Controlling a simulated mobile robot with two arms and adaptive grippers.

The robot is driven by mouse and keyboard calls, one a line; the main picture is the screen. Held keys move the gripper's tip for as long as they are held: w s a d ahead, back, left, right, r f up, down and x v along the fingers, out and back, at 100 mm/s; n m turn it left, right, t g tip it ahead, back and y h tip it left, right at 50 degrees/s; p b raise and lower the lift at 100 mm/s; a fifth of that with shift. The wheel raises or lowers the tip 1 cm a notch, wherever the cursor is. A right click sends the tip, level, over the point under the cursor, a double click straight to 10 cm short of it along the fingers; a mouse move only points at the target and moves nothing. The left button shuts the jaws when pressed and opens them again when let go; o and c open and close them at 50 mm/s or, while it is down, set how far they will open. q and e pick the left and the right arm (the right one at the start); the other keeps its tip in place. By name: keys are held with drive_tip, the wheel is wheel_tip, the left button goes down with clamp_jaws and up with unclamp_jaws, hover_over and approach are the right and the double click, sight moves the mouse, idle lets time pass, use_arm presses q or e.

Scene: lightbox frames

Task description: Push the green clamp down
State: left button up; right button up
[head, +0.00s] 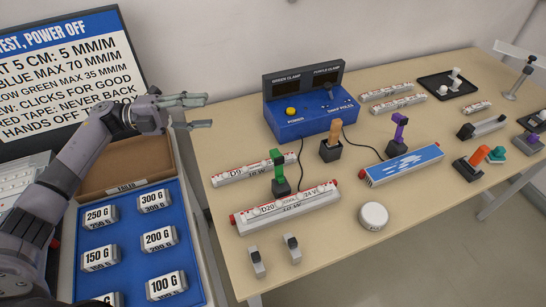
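The green clamp (277,161) is a small upright green piece on a black block (281,187). It stands on the table between a white bar marked D9 (232,174) and a longer white bar marked D20 (288,208). My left gripper (206,111) is open and empty, above and to the left of the clamp and well apart from it. Its fingers point to the right. My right gripper is not in view.
A blue box labelled green clamp and purple clamp (308,108) stands behind. A purple clamp (399,128) and an orange-brown handle in a black block (331,152) are to the right. A blue tray of weights (128,237) lies at left. The front right table is clear.

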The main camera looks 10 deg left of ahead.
sight(275, 155)
use_arm(q)
drive_tip(key=f+b, duration=0.7)
drive_tip(key=f, duration=0.1)
drive_tip(key=f+b, duration=0.7)
drive_tip(key=shift+w+f, duration=0.2)
drive_tip(key=shift+f, duration=0.15)
drive_tip(key=shift+d+r, duration=0.2)
drive_tip(key=shift+d, duration=0.25)
drive_tip(key=p+x, duration=0.4)
drive_tip(key=x, duration=1.2)
drive_tip(key=shift+d+f, duration=0.1)
drive_tip(key=shift+d, duration=0.1)
drive_tip(key=c, duration=0.6)
drive_tip(key=shift+f, duration=0.1)
drive_tip(key=c, duration=0.3)
clamp_jaws()
drive_tip(key=shift+f, duration=0.1)
